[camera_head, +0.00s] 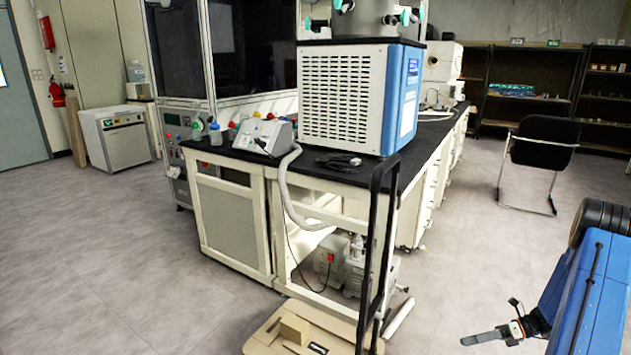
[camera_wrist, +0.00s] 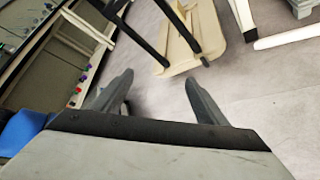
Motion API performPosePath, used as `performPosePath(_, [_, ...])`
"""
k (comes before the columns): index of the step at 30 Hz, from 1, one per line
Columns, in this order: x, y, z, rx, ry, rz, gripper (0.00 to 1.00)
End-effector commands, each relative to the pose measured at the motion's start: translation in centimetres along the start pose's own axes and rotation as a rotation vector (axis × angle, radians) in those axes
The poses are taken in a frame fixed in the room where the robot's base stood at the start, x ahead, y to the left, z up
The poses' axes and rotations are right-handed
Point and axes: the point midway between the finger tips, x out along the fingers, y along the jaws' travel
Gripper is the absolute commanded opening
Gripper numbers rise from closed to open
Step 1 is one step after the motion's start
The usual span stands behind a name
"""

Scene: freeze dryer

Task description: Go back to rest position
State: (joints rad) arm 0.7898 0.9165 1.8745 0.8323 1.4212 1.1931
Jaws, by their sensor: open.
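My gripper (camera_head: 487,338) shows at the lower right in the head view, at the end of my blue arm. It is low over the grey floor, to the right of the bench and cart, and apart from both. In the wrist view my gripper (camera_wrist: 157,95) has its two dark fingers spread with nothing between them. The freeze dryer (camera_head: 362,97), a white and blue box with a vented side, stands on the black bench top (camera_head: 325,172).
A beige cart (camera_head: 262,345) with a black handle (camera_head: 370,260) stands at the bench's front corner; its base also shows in the wrist view (camera_wrist: 182,48). A pump (camera_head: 358,268) sits under the bench. A black chair (camera_head: 541,142) stands at the right. Floor between is clear.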

Motion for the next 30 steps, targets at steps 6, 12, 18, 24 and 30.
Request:
performPosePath(6, [0.7,5.6,4.0,-0.199,0.138,-0.027,0.67])
performPosePath(12, [1.5,10.7,6.6,-0.381,0.261,-0.040,0.67])
performPosePath(18, [2.5,15.8,8.7,-0.567,0.382,-0.048,0.67])
performPosePath(24, [3.5,20.9,10.1,-0.754,0.502,-0.048,0.67])
performPosePath(30, [4.4,25.9,10.8,-0.941,0.620,-0.043,0.67])
